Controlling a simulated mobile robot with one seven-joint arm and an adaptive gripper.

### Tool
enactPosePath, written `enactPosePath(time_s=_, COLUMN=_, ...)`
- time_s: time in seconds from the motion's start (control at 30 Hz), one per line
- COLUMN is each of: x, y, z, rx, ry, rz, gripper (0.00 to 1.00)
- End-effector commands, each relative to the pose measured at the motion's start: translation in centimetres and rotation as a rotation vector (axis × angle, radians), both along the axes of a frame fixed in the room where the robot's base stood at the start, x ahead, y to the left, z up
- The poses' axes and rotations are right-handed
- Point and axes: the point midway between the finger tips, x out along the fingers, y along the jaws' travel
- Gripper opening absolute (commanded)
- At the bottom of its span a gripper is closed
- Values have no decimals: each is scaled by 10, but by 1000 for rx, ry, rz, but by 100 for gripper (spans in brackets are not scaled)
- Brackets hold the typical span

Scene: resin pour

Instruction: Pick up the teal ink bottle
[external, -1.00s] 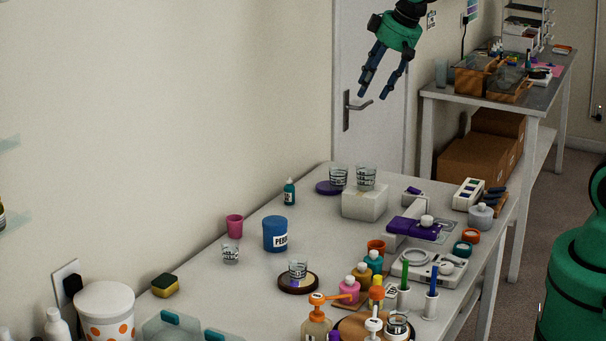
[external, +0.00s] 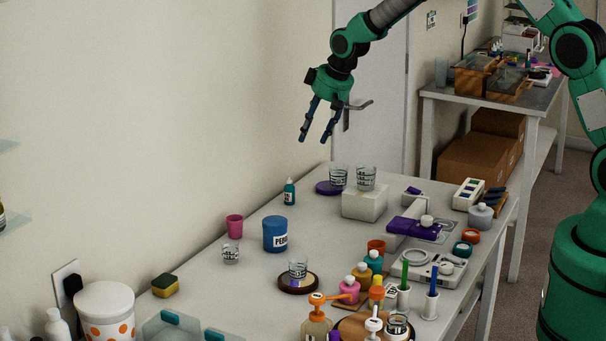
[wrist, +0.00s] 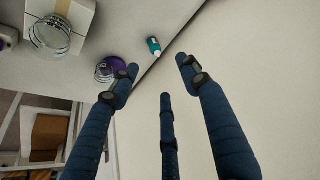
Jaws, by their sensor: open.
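The teal ink bottle (external: 289,192) stands upright near the wall-side back edge of the white table, left of a purple disc. It also shows in the wrist view (wrist: 153,46) at the top, beyond my fingertips. My gripper (external: 315,139) hangs above the far end of the table, higher than the bottle and a little to its right in the picture. Its blue fingers are spread and empty. In the wrist view my gripper (wrist: 157,85) is open with nothing between the fingers.
A purple disc (external: 323,187) with a clear cup (external: 338,177) stands right of the bottle. Another cup (external: 366,178) sits on a white block (external: 363,205). A blue tub (external: 275,234) and pink cup (external: 235,226) stand nearer along the wall. The table between is bare.

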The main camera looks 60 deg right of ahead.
Motion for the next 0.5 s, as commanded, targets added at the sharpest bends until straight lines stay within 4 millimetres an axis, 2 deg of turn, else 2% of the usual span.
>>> enactPosePath(time_s=0.03, x=7, y=-6, z=-14, rx=1, ry=5, rz=-5, gripper=46)
enactPosePath(time_s=0.2, x=24, y=-20, z=-46, rx=1, ry=7, rz=-14, gripper=46)
enactPosePath(time_s=0.3, x=29, y=-25, z=-57, rx=1, ry=7, rz=-18, gripper=46)
enactPosePath(time_s=0.5, x=32, y=-28, z=-64, rx=0, ry=6, rz=-19, gripper=46)
